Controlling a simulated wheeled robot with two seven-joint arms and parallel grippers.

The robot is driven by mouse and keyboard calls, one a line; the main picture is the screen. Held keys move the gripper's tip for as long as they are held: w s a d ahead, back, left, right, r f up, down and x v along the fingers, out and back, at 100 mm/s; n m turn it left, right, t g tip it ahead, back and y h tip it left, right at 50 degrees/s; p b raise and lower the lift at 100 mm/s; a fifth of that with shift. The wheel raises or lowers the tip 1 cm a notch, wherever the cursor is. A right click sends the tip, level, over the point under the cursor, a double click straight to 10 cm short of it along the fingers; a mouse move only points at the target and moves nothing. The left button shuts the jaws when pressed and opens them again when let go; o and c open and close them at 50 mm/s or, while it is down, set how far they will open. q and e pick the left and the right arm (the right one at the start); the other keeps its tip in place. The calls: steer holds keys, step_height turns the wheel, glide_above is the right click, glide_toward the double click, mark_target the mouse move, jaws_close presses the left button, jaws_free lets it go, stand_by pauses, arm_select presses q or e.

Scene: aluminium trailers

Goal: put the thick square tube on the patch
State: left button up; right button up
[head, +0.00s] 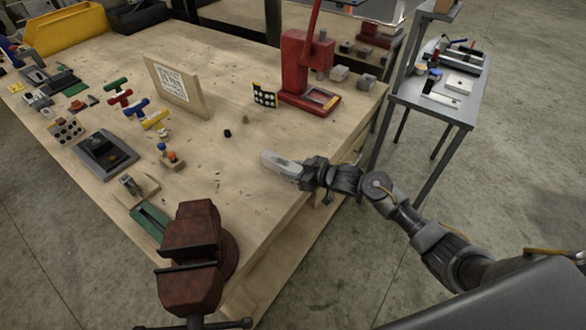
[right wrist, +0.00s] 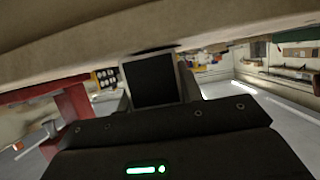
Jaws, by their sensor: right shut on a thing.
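A thick square tube (head: 279,163), light grey metal, is in my right gripper (head: 297,170), above the front right part of the wooden workbench (head: 262,202). The gripper is shut on its near end, and the tube points left in the head view. In the right wrist view the tube (right wrist: 150,78) shows as a dark square opening with a pale rim. A small dark green patch (head: 76,89) lies on the bench at the far left, well away from the gripper; I cannot tell for certain that it is the task's patch. My left gripper is not in view.
A red-brown vise (head: 190,245) stands at the bench's near corner. A red press (head: 306,70) stands at the back right, and a sign on a wooden stand (head: 180,85) at mid-bench. Several small tools and coloured handles crowd the left side. The bench's middle is mostly clear.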

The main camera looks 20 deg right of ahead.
steer(key=o, duration=1.1)
steer(key=shift+f, duration=0.15)
steer(key=shift+c, duration=0.2)
steer(key=shift+r, duration=0.3)
steer(key=shift+s+d, duration=0.25)
steer(key=shift+s, duration=0.05)
steer(key=b+v, duration=0.1)
steer(key=v, duration=1)
steer(key=shift+r, duration=0.15)
